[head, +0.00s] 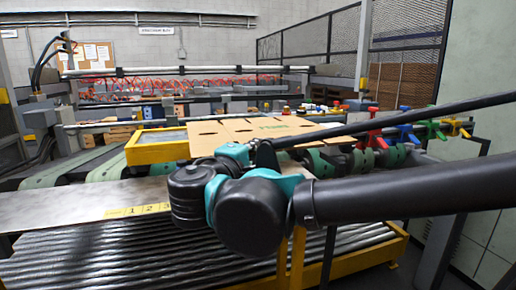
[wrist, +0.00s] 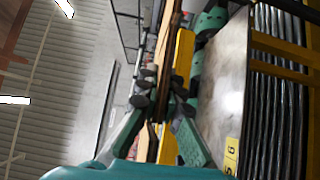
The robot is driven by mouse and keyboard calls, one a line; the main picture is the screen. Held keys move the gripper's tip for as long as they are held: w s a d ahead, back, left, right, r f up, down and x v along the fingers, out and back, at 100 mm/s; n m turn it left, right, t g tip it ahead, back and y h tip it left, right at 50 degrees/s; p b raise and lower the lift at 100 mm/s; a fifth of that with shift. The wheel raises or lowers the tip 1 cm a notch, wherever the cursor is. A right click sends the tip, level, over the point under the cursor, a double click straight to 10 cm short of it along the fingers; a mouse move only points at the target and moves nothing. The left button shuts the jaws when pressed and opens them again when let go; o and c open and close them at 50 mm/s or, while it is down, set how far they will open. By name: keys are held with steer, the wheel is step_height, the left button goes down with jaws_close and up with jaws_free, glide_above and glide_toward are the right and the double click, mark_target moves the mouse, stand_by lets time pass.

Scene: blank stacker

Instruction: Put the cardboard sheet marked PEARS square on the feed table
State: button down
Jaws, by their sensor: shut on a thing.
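A brown cardboard sheet (head: 237,131) with slots and small green print, too small to read surely, shows in the head view beyond my arm. It looks roughly level, above the machine's green supports. In the wrist view a brown sheet (wrist: 166,45) is seen edge-on between the fingers of my gripper (wrist: 160,101), which is shut on it. My arm hides the grip and the sheet's near right part in the head view. The grey metal feed table (head: 70,204) lies at the left and nearer; it also shows in the wrist view (wrist: 224,75).
Yellow number labels (head: 138,210) lie along the table's near edge. Metal rollers (head: 110,258) in a yellow frame lie below. A yellow box-shaped part (head: 155,150) stands by the sheet's left edge. Coloured handles (head: 405,132) line the right. A mesh fence (head: 405,50) stands behind.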

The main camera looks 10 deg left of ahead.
step_height(320, 180, down, 16)
steer(key=shift+w+a, duration=0.25)
steer(key=shift+w, duration=0.05)
stand_by(0.7)
stand_by(0.3)
steer(key=w+a+f, duration=0.3)
steer(key=w+f, duration=0.1)
steer(key=w, duration=0.2)
steer(key=shift+a, duration=0.3)
stand_by(0.4)
steer(key=shift+f, duration=0.2)
steer(key=shift+f, duration=0.35)
steer(key=c, duration=0.7)
jaws_free()
